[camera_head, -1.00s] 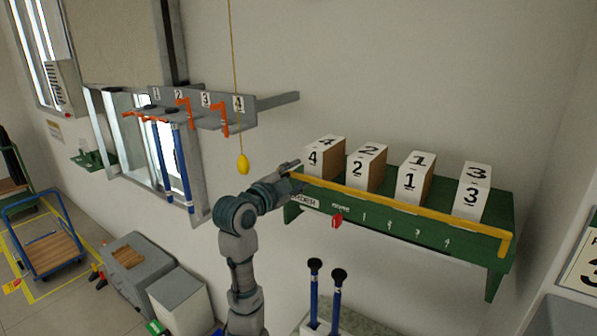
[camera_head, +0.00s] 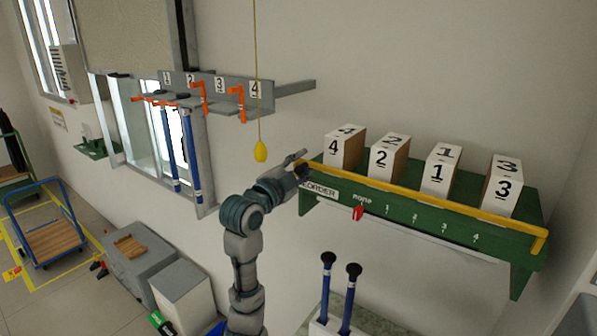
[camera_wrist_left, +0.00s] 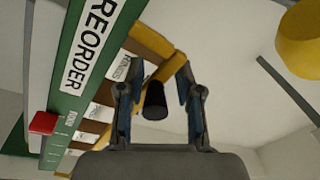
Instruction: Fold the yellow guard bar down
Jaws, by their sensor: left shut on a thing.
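The yellow guard bar (camera_head: 420,198) runs along the front top edge of the green shelf (camera_head: 400,212), in front of the numbered boxes. Its right end bends down at the shelf's right side. My left gripper (camera_head: 301,163) is at the bar's left end in the head view. In the left wrist view, my left gripper (camera_wrist_left: 157,90) has its fingers on either side of a short black grip (camera_wrist_left: 155,101). The yellow bar (camera_wrist_left: 176,68) shows just behind it; how the grip joins the bar is hidden. My right gripper is not in view.
White boxes (camera_head: 437,172) numbered 4, 2, 1, 3 stand on the shelf. A red pointer (camera_head: 357,213) sits below "none". A yellow pull knob (camera_head: 260,152) hangs on a cord left of my gripper. Blue rods (camera_head: 325,285) stand below. A grey rack (camera_head: 215,88) is at left.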

